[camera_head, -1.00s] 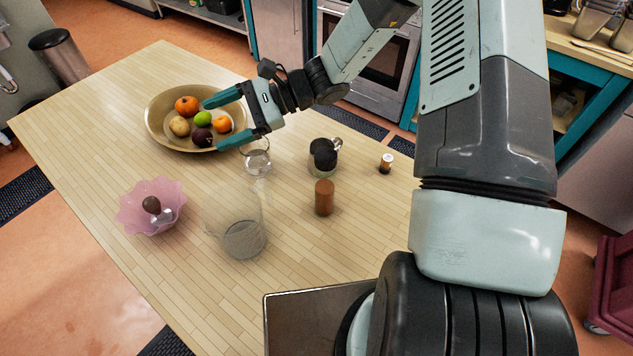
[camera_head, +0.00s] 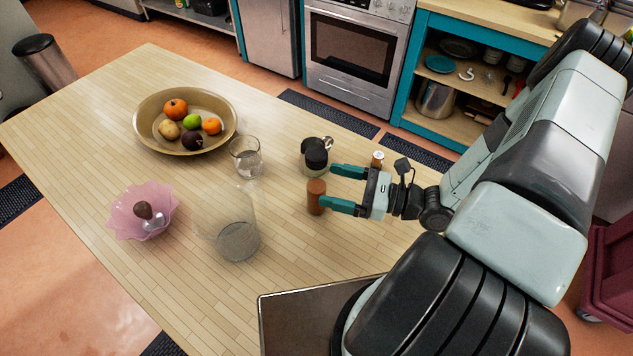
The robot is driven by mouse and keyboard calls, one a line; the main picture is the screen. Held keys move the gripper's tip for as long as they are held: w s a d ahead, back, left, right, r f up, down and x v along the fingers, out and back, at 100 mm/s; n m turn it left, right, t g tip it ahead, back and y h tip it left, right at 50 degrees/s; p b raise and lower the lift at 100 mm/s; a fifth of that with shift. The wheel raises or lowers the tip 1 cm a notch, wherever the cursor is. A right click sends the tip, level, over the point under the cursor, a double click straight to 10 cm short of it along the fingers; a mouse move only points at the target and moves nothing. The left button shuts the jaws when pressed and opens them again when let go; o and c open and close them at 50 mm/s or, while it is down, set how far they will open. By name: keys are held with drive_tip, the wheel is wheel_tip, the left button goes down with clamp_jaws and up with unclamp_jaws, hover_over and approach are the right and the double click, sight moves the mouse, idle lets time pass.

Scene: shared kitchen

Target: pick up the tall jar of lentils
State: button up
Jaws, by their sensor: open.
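A brown upright cylinder (camera_head: 316,197) stands near the middle right of the table. It is the closest match I see to the tall jar of lentils, but I cannot make out lentils or a label. My gripper (camera_head: 335,187) is open and empty, its two teal fingers pointing left. The nearer fingertip is right beside the cylinder's right side; I cannot tell whether they touch.
A large clear vessel (camera_head: 238,240) and a glass (camera_head: 246,158) stand left of the cylinder. A small white-capped bottle (camera_head: 377,159) is behind my gripper. A fruit bowl (camera_head: 152,138) and a pink bowl (camera_head: 125,222) are farther left. The table's front middle is clear.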

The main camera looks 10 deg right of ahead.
sight(308, 177)
drive_tip(key=shift+w+f+x, duration=0.15)
drive_tip(key=shift+w+x, duration=0.05)
drive_tip(key=shift+x, duration=1.5)
drive_tip(key=shift+w+f+x, duration=0.15)
drive_tip(key=shift+x, duration=1.55)
drive_tip(key=shift+d, duration=0.15)
drive_tip(key=c, duration=1.2)
drive_tip(key=shift+c, duration=0.5)
drive_tip(key=shift+r, duration=0.15)
